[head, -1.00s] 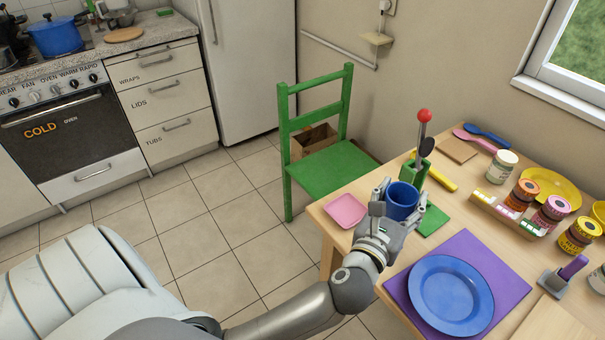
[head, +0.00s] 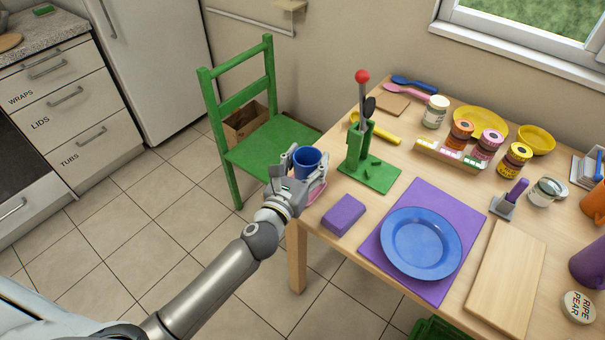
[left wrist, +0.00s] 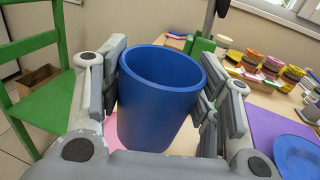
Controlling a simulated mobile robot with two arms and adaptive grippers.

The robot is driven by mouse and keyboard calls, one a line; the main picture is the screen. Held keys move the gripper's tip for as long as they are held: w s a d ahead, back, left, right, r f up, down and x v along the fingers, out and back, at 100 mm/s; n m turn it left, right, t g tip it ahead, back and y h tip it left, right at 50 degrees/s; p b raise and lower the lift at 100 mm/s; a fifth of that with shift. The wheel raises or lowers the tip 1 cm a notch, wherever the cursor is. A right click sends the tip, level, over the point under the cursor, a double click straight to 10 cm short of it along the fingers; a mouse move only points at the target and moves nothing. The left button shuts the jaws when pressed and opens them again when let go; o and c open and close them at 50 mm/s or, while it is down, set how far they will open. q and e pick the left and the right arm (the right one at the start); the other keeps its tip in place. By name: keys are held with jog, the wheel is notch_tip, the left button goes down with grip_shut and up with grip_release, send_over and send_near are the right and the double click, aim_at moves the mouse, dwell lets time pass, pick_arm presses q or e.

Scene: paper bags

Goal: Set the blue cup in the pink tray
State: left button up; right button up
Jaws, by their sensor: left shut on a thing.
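The blue cup (head: 307,162) is upright in my left gripper (head: 302,174), at the table's left corner. In the left wrist view the cup (left wrist: 160,98) stands between the two fingers, which are shut on its sides. The pink tray (head: 316,194) lies on the table corner, mostly hidden behind the gripper and cup. A bit of the tray (left wrist: 187,142) shows below the cup in the left wrist view. The cup is over the tray; I cannot tell whether its base touches it. My right gripper is out of view.
A purple block (head: 343,215) and a green stand (head: 368,172) with upright utensils are close by on the right. A blue plate (head: 420,243) lies on a purple mat (head: 378,246). A green chair (head: 270,145) stands just beyond the table corner.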

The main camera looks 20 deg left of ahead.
aim_at(306, 160)
pick_arm(q)
jog(key=shift+w+a+f, duration=0.2)
jog(key=shift+w+f, duration=0.1)
jog(key=shift+f, duration=0.15)
jog(key=shift+w+a+f, duration=0.2)
jog(key=shift+w+f, duration=0.05)
jog(key=shift+f, duration=0.15)
jog(key=shift+w+a+f+b, duration=0.25)
jog(key=shift+f+b, duration=0.2)
notch_tip(306, 160, down, 3)
jog(key=shift+w+a+f+b, duration=0.1)
jog(key=shift+f+b, duration=0.05)
jog(key=shift+b, duration=0.85)
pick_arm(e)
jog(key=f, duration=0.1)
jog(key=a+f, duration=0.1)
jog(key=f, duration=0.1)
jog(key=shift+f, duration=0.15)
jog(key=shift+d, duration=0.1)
pick_arm(q)
jog(key=o, duration=0.9)
jog(key=shift+f, duration=0.1)
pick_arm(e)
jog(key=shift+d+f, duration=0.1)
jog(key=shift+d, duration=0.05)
